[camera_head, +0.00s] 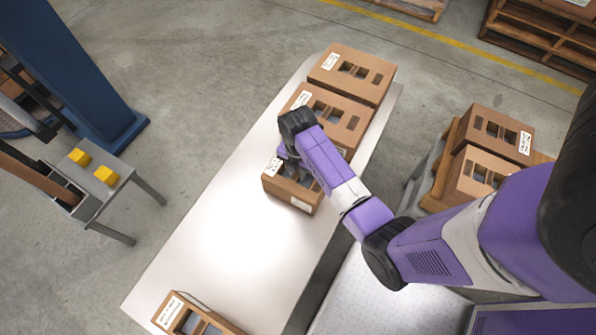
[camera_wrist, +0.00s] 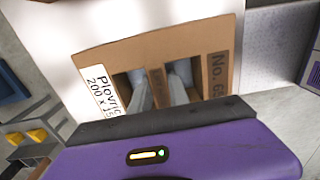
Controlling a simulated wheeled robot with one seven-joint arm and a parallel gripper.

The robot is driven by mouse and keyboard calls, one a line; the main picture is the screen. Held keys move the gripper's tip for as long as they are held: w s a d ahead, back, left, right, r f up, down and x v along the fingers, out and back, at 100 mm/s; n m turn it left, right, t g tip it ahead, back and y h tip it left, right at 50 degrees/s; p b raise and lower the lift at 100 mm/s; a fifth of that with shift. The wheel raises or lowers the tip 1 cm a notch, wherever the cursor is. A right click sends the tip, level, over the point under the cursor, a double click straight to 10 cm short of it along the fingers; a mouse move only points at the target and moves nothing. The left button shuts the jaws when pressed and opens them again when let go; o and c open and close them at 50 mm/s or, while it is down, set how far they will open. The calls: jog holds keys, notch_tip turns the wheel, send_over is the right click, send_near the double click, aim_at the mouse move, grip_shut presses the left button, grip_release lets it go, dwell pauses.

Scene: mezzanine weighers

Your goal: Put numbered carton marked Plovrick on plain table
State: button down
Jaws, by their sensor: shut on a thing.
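The carton marked Plovrick (camera_head: 292,195) is brown, with slots in its top, at the middle of the long plain white table (camera_head: 215,225). In the wrist view the carton (camera_wrist: 190,48) has a label at left reading "Plovri…", partly cut off, and one at right starting "No. 6". My gripper (camera_head: 293,172) is over the carton. In the wrist view its fingers (camera_wrist: 161,88) reach into two slots and are shut on the bar between them. I cannot tell whether the carton touches the tabletop.
Two cartons (camera_head: 352,75) (camera_head: 330,112) stand behind the held one. Another carton (camera_head: 190,318) is at the table's near end. Stacked cartons (camera_head: 500,132) are at right. A grey stand (camera_head: 122,185) with yellow blocks and a blue post (camera_head: 75,70) are at left. The table's left part is clear.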

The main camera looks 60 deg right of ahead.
jog(key=c, duration=1.3)
grip_release()
jog(key=shift+o, duration=0.2)
notch_tip(320, 180, up, 12)
jog(key=s+a+f+m+t+h, duration=0.1)
jog(key=s+a+m+t, duration=0.1)
jog(key=s+a+f+m+t, duration=0.1)
jog(key=s+a+m+t, duration=0.1)
jog(key=s+m, duration=0.1)
jog(key=s+a+f+m+t+h, duration=0.1)
jog(key=s+a+m+t, duration=0.1)
jog(key=s+m, duration=0.1)
jog(key=shift+s+a+f+t+h, duration=0.1)
jog(key=shift+s+a+t+h, duration=0.05)
jog(key=shift+a+t+h, duration=0.2)
jog(key=s+a+r+m+t+y, duration=0.1)
jog(key=s+a+r+m+t, duration=0.3)
jog(key=r, duration=0.7)
jog(key=s+a+r+m+t+y, duration=0.1)
jog(key=s+a+r+m+t, duration=0.3)
jog(key=r, duration=0.7)
jog(key=s+a+m, duration=0.2)
jog(key=a, duration=0.1)
jog(key=shift+a+y, duration=0.15)
jog(key=shift+y, duration=0.2)
